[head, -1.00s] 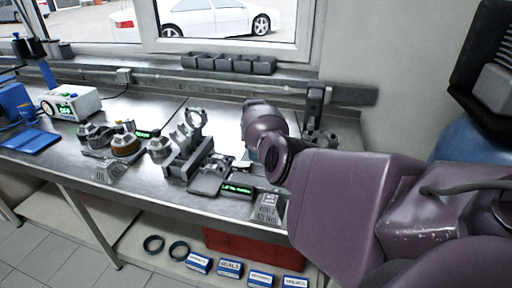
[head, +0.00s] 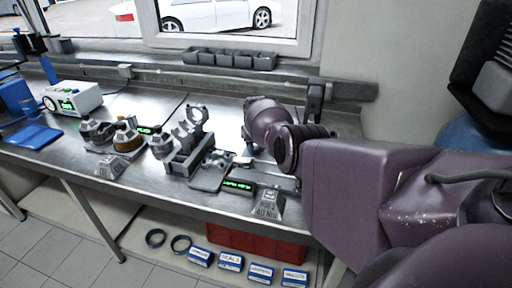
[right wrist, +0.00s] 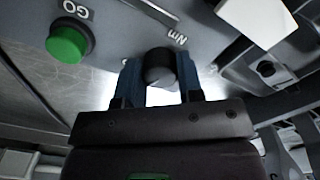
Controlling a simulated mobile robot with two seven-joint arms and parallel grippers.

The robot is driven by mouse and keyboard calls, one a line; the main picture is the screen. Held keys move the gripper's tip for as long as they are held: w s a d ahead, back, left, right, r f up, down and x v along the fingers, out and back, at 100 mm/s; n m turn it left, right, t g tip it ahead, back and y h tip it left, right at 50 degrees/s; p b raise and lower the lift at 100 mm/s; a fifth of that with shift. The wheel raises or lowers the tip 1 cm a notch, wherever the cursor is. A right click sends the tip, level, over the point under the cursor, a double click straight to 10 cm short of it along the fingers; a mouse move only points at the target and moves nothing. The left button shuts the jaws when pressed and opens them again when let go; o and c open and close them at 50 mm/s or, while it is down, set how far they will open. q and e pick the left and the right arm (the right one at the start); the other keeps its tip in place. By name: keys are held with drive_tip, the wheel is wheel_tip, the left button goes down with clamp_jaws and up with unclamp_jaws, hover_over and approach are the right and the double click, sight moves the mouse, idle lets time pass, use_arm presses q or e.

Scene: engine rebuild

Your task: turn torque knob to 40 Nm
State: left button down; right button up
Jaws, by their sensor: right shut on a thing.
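The torque knob (right wrist: 158,68) is a black round knob on a grey panel in the right wrist view. My right gripper (right wrist: 160,72) has its two blue fingers on either side of the knob and is shut on it. An "Nm" label (right wrist: 177,38) is printed beside the knob; its pointer and setting cannot be read. A green GO button (right wrist: 68,43) is on the same panel, left of the fingers. In the head view my right arm reaches over the bench and hides the gripper and knob. My left gripper is not in view.
On the steel bench, a sloped plate marked 40 Nm (head: 268,206) stands at the front edge, near a small green display (head: 238,185). A grey fixture (head: 188,155) and several metal parts stand left of it. A white box (head: 73,98) with a display is farther left.

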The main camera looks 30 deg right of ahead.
sight(256, 148)
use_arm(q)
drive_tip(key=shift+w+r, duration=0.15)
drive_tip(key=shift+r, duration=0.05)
use_arm(e)
drive_tip(key=m, duration=0.5)
drive_tip(key=shift+m, duration=0.3)
drive_tip(key=o, duration=0.9)
drive_tip(key=shift+r, duration=0.1)
drive_tip(key=shift+r+p, duration=0.55)
drive_tip(key=shift+r, duration=0.05)
wheel_tip(256, 148, up, 8)
drive_tip(key=shift+r+p, duration=0.15)
drive_tip(key=shift+p, duration=0.85)
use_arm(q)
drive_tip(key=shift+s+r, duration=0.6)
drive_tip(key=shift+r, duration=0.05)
use_arm(e)
drive_tip(key=shift+r, duration=0.6)
